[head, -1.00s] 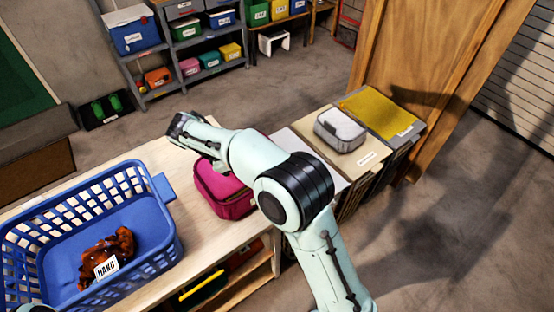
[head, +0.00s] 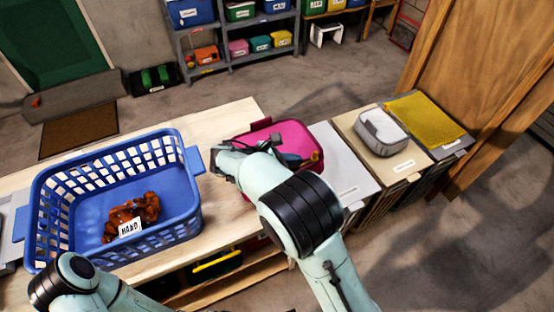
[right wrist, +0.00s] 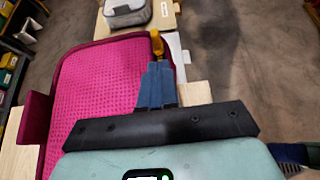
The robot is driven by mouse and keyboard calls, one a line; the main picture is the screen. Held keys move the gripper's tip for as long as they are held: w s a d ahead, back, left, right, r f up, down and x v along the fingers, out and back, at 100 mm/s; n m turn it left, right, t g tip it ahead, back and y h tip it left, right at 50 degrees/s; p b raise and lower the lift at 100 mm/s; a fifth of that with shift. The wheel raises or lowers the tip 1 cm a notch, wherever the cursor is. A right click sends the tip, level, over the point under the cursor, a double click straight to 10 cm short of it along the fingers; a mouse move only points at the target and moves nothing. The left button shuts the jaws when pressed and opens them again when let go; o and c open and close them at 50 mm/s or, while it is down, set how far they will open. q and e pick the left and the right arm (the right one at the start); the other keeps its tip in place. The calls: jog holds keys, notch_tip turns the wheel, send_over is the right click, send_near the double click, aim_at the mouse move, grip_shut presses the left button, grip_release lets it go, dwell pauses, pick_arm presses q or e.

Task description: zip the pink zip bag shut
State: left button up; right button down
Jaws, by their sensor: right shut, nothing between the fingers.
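The pink zip bag (head: 268,133) stands on the wooden bench right of the blue basket. The right wrist view shows its textured pink surface (right wrist: 95,85) inside a darker rim; I cannot tell how far its zip is closed. A yellow-orange zip pull (right wrist: 157,42) sits at the bag's far right corner. My right gripper (head: 292,158) is over the bag's near side, fingers shut and empty. In the right wrist view its blue fingertips (right wrist: 157,68) point at the pull, very close to it; contact is unclear. My left gripper is out of view.
The blue basket (head: 187,212) with a labelled brown item (head: 135,210) stands left of the bag. To the right are a grey pouch (head: 382,132) on a box and a yellow cloth (head: 425,118). Some bare bench (head: 225,120) shows behind.

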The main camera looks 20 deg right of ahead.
aim_at(316, 152)
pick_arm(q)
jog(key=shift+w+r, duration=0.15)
pick_arm(e)
jog(key=shift+w+d+r, duration=0.1)
jog(key=shift+w+d, duration=0.1)
jog(key=shift+d, duration=1.65)
jog(key=shift+d+r+p, duration=0.1)
jog(key=shift+d+p, duration=0.45)
jog(key=shift+d, duration=0.55)
jog(key=shift+w, duration=0.2)
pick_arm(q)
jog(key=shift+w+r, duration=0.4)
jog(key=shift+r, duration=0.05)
pick_arm(e)
jog(key=shift+s, duration=0.15)
